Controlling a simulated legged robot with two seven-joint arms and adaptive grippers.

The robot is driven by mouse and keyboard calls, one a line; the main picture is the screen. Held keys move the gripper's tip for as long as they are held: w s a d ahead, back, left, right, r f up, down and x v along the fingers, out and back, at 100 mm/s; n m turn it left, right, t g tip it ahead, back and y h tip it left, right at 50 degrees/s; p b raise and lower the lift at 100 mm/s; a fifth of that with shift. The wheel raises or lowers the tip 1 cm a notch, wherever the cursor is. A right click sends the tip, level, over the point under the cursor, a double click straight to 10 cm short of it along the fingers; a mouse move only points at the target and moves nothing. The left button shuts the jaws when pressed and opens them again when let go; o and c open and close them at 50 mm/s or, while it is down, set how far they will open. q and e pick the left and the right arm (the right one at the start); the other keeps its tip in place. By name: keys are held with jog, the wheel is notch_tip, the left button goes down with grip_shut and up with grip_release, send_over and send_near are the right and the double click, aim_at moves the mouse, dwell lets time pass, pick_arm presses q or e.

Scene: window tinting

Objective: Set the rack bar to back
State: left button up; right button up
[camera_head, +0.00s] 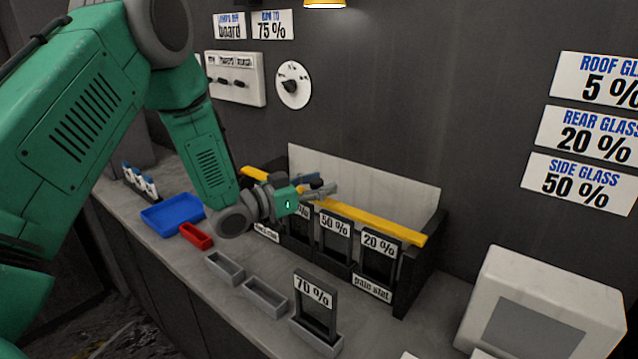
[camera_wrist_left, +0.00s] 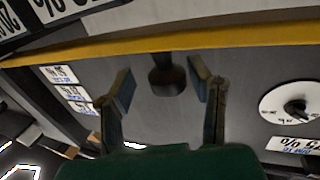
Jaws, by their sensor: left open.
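The rack bar is a long yellow bar (camera_head: 375,224) along the top of the dark rack (camera_head: 408,285) on the counter. It also crosses the top of the left wrist view (camera_wrist_left: 90,47). My left gripper (camera_head: 322,188) is over the middle of the bar in the head view and hides a short stretch of it. Its two fingers (camera_wrist_left: 162,80) are apart, with nothing held. A dark, round-ended piece (camera_wrist_left: 166,78) shows between the fingers, below the bar in the wrist picture. I cannot tell whether the fingers touch the bar. My right gripper is not in view.
Framed panels marked 50 % (camera_head: 335,238) and 20 % (camera_head: 380,260) stand in the rack. A 70 % panel (camera_head: 314,305) stands in a holder in front. A blue tray (camera_head: 172,213), a red tray (camera_head: 197,236) and a white box (camera_head: 540,300) are on the counter.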

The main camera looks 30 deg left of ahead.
pick_arm(q)
jog(key=shift+a, duration=0.25)
jog(key=c, duration=1)
jog(key=shift+a+f, duration=0.2)
jog(key=shift+a, duration=0.15)
grip_shut()
jog(key=w, duration=0.2)
jog(key=w+b, duration=0.1)
jog(key=w, duration=0.1)
jog(key=shift+w+d, duration=0.1)
jog(key=shift+d, duration=0.2)
jog(key=o, duration=0.6)
grip_release()
jog(key=o, duration=0.4)
jog(key=shift+w+a, duration=0.1)
jog(key=shift+w, duration=0.05)
